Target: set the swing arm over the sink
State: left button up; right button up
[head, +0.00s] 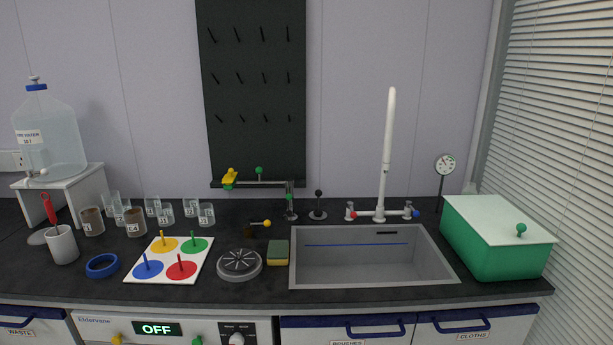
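The swing arm (262,183) is a thin horizontal bar on an upright post (290,202) just behind the sink's back left corner. It points left from the post, in front of the lower edge of the black pegboard, away from the basin. A green knob (259,170) stands up from the bar, and a yellow piece (230,177) is at its left end. The grey sink (375,277) is set in the counter to the right and looks empty, with a blue line on its back wall. Neither of my grippers is in view.
A tall white tap (388,140) stands behind the sink. A black-knobbed lever (318,205) is beside the post. A sponge (278,252), a round grey disc (239,264) and a yellow-knobbed piece (260,223) are left of the sink. A green box (490,245) stands right.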

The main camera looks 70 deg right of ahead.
aim_at(289, 182)
jog(key=z, duration=1.95)
jog(key=i+j, duration=0.25)
jog(key=j, duration=0.2)
jog(key=i+j, duration=0.2)
jog(key=j, duration=0.2)
jog(key=i+j+u, duration=0.1)
jog(key=i+j, duration=0.15)
jog(key=j, duration=0.2)
jog(key=i+j, duration=0.25)
jog(key=j, duration=0.15)
jog(key=i+j, duration=0.25)
jog(key=j, duration=0.2)
jog(key=i+j, duration=0.2)
jog(key=j, duration=0.2)
jog(key=u, duration=0.05)
